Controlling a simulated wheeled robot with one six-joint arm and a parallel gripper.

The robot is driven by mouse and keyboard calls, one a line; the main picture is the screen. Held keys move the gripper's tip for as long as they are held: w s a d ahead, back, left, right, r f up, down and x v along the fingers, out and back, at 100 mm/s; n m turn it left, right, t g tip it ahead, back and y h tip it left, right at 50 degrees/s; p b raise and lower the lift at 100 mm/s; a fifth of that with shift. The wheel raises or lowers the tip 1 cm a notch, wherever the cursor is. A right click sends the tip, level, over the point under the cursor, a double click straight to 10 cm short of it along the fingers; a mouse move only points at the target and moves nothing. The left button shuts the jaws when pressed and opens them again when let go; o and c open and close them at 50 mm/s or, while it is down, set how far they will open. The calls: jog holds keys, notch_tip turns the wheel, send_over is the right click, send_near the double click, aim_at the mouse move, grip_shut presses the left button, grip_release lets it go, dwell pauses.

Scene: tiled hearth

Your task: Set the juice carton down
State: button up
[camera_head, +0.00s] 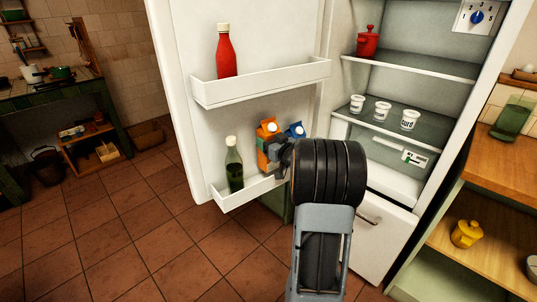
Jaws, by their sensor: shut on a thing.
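The juice carton (264,133), orange with a white cap, is upright at the lower shelf (226,201) of the open fridge door. My gripper (275,151) is shut on it from the right side. My arm comes up from the bottom of the view and hides part of the shelf and whatever is behind it. The carton's base is partly hidden, so I cannot tell whether it touches the shelf.
A green bottle (234,170) stands left of the juice carton on the same shelf. A red bottle (226,55) is on the upper door shelf (260,86). Inside the fridge are a red pot (368,44) and white tubs (382,110). A wooden counter (500,158) is at right.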

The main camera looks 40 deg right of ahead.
jog(key=shift+f+b, duration=0.75)
jog(key=shift+f, duration=1.5)
jog(key=shift+w+f, duration=0.2)
jog(key=shift+f, duration=0.05)
jog(key=shift+f, duration=0.15)
jog(key=o, duration=1.6)
jog(key=shift+f, duration=0.15)
